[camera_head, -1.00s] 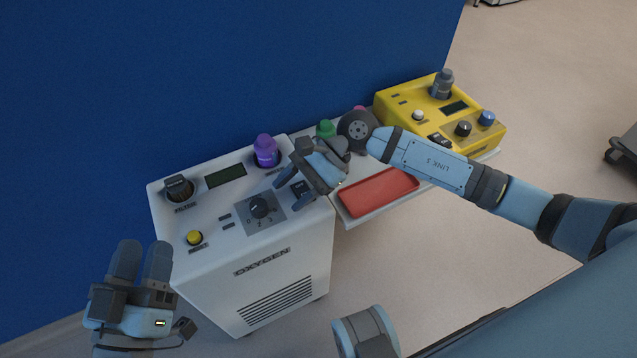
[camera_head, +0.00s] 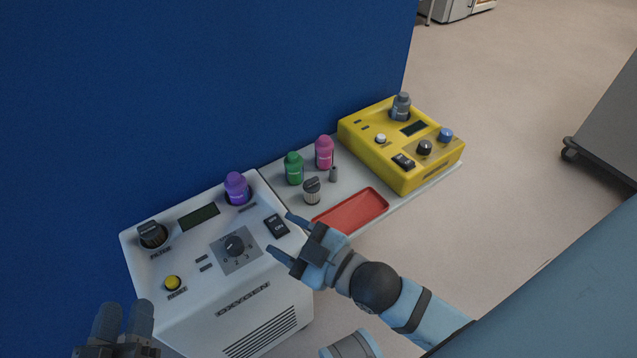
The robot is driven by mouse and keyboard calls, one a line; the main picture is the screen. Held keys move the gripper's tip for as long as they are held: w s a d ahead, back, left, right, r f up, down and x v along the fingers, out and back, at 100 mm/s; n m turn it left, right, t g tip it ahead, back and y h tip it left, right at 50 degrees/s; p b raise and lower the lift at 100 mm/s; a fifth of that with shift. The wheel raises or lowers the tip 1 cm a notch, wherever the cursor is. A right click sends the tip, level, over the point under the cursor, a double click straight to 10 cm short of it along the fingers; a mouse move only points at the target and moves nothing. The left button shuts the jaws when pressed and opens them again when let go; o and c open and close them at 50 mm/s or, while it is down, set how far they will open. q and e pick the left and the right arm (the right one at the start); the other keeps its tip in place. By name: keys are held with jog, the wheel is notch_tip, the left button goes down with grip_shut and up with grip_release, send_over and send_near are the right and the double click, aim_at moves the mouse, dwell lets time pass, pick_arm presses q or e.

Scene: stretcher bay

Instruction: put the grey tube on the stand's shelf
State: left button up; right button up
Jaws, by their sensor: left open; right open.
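The grey tube (camera_head: 401,106) stands upright in a socket at the back of the yellow device (camera_head: 432,168). The stand's shelf (camera_head: 268,179) is the pale surface under that device, beside the oxygen unit. My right gripper (camera_head: 278,232) is open and empty, over the front right part of the oxygen unit, left of the red tray and well apart from the grey tube. My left gripper (camera_head: 123,322) is open at the bottom left, partly cut off by the picture edge.
A purple tube (camera_head: 237,189) sits in the oxygen unit (camera_head: 140,268). A blue wall (camera_head: 200,80) rises behind.

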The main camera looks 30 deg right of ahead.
jog(key=w+d+f+n+g+h+p, duration=0.2)
jog(key=w+d+f+n+h+p, duration=0.25)
jog(key=d+f+n, duration=0.6)
jog(key=n+h+p, duration=0.2)
jog(key=n+h, duration=0.3)
jog(key=n, duration=0.8)
send_near(336, 171)
jog(key=shift+n, duration=0.45)
jog(key=b+x, duration=0.1)
jog(key=x, duration=0.4)
jog(key=shift+d+b, duration=0.1)
jog(key=shift+b, duration=0.2)
jog(key=shift+g, duration=0.3)
jog(key=b+x, duration=0.2)
jog(key=x, duration=0.3)
jog(key=shift+w, duration=0.2)
jog(key=shift+w+f, duration=0.1)
jog(key=shift+w, duration=0.2)
pick_arm(q)
jog(key=s+a+f+g+y, duration=0.2)
jog(key=a+f+g+y, duration=0.1)
jog(key=f, duration=0.5)
jog(key=shift+a+f+g, duration=0.4)
jog(key=shift+g, duration=0.2)
pick_arm(e)
grip_shut()
